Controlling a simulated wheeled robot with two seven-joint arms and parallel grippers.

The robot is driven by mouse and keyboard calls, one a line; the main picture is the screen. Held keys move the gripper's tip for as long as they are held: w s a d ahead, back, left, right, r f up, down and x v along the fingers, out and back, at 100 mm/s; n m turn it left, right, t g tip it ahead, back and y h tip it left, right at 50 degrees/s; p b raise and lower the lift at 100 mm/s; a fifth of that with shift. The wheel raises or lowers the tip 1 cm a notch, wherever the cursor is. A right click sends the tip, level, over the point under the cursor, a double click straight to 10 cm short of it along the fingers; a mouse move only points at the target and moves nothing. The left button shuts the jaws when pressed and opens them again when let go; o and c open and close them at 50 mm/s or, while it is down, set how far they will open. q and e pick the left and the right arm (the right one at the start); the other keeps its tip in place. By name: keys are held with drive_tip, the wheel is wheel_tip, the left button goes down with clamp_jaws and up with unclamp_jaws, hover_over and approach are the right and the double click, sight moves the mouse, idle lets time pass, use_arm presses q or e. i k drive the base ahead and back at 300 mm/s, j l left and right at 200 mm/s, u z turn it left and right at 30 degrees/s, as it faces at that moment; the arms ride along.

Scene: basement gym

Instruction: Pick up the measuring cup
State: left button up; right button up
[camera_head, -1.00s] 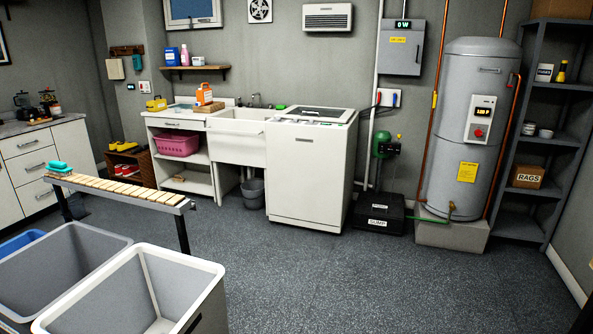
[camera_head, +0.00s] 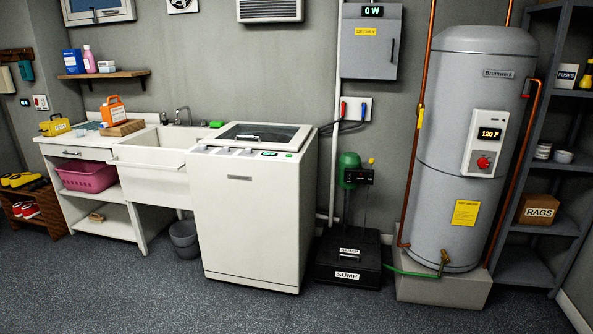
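I cannot make out a measuring cup for certain in this view. A small green item (camera_head: 216,124) lies at the sink's right end, by the washing machine (camera_head: 251,205). Small white dishes (camera_head: 562,156) sit on the right-hand shelf rack, too small to identify further. Neither of my grippers is in view.
The white sink (camera_head: 151,160) adjoins the washing machine. A grey bucket (camera_head: 185,239) stands under it. A black sump box (camera_head: 347,258) and a grey water heater (camera_head: 466,145) on a plinth stand to the right. The floor (camera_head: 150,295) in front is clear.

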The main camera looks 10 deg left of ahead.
sight(80, 132)
drive_tip(key=i+j+u, duration=0.15)
drive_tip(key=i+u, duration=0.6)
drive_tip(key=i, duration=0.2)
drive_tip(key=i+l+u, duration=0.2)
drive_tip(key=i+u, duration=0.2)
drive_tip(key=i+l+u, duration=0.4)
drive_tip(key=i+j+u, duration=0.2)
drive_tip(key=i+u, duration=0.15)
drive_tip(key=i, duration=0.4)
drive_tip(key=i+u, duration=0.4)
drive_tip(key=i, duration=0.35)
drive_tip(key=i+j+z, duration=0.4)
drive_tip(key=i, duration=0.3)
drive_tip(key=i+j+z, duration=0.4)
drive_tip(key=i+j, duration=0.2)
drive_tip(key=j, duration=0.25)
drive_tip(key=i+j+z, duration=0.3)
drive_tip(key=i+j, duration=0.3)
drive_tip(key=j, duration=0.1)
